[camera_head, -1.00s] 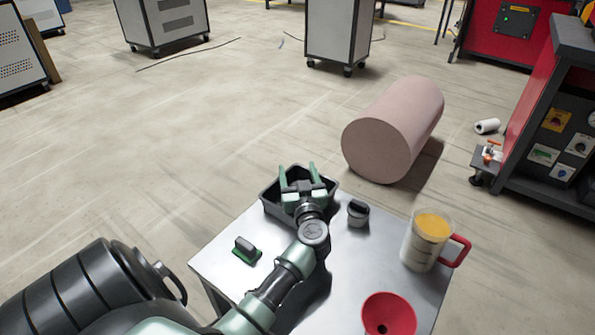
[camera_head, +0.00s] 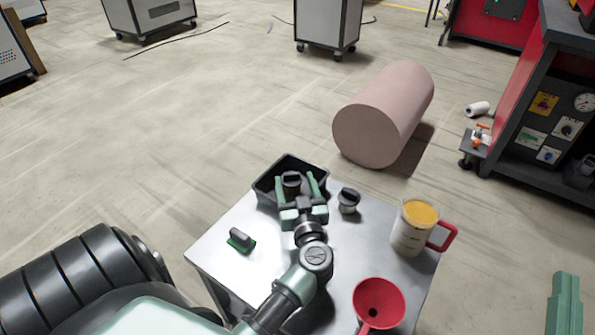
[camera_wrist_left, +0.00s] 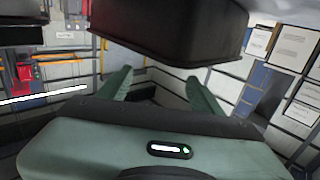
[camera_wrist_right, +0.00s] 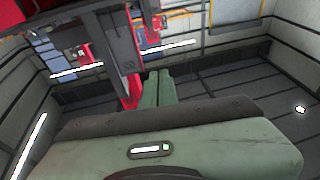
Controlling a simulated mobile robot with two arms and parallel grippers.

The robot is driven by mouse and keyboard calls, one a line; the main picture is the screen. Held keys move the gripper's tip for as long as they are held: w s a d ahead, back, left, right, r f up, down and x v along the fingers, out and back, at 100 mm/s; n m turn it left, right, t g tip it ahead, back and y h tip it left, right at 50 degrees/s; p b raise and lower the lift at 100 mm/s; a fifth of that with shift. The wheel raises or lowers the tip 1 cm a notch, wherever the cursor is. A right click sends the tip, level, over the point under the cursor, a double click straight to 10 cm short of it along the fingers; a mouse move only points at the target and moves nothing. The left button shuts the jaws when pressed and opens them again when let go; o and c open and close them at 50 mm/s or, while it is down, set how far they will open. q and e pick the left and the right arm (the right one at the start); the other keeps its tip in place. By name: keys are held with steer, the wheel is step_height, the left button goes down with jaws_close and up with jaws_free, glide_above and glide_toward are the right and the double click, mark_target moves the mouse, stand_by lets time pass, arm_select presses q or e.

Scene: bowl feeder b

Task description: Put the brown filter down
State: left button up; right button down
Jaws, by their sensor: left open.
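A dark round knobbed piece (camera_head: 291,181), which I take for the filter, is in or over the black tray (camera_head: 262,198) at the back of the metal table; its brown colour is not clear. My left gripper (camera_head: 297,178) is open, with one finger on either side of it; contact cannot be told. In the left wrist view the fingers (camera_wrist_left: 160,88) stand apart, and a large dark block fills the top. My right gripper (camera_head: 565,300) is off the table at the right edge; its fingers look closed together and empty in the right wrist view (camera_wrist_right: 158,88).
On the table (camera_head: 225,270) stand another dark-topped knobbed piece (camera_head: 348,201), a small green-based block (camera_head: 240,241), a jug of orange contents with a red handle (camera_head: 412,235) and a red funnel (camera_head: 380,300). A large pink cylinder (camera_head: 375,125) lies on the floor behind.

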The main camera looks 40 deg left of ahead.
arm_select(q)
steer(key=shift+v, duration=1.5)
steer(key=w+d+r+m+t+h, duration=0.2)
steer(key=d+r+m+t+h, duration=0.25)
steer(key=d+r+t, duration=0.65)
steer(key=s+d+r+m+g+h, duration=0.2)
steer(key=s+d+m+h, duration=0.1)
steer(key=d+h, duration=0.3)
steer(key=s+d+r+m+g+h, duration=0.2)
steer(key=d+m+h, duration=0.3)
steer(key=h, duration=0.3)
steer(key=shift+s+d, duration=0.45)
steer(key=shift+d, duration=0.3)
arm_select(e)
steer(key=f, duration=0.1)
steer(key=f+g, duration=0.2)
steer(key=shift+w+d+f+h, duration=0.15)
steer(key=shift+w+f+h, duration=0.05)
steer(key=shift+w+h, duration=0.1)
arm_select(q)
steer(key=shift+a+r+m, duration=0.1)
steer(key=shift+m, duration=0.15)
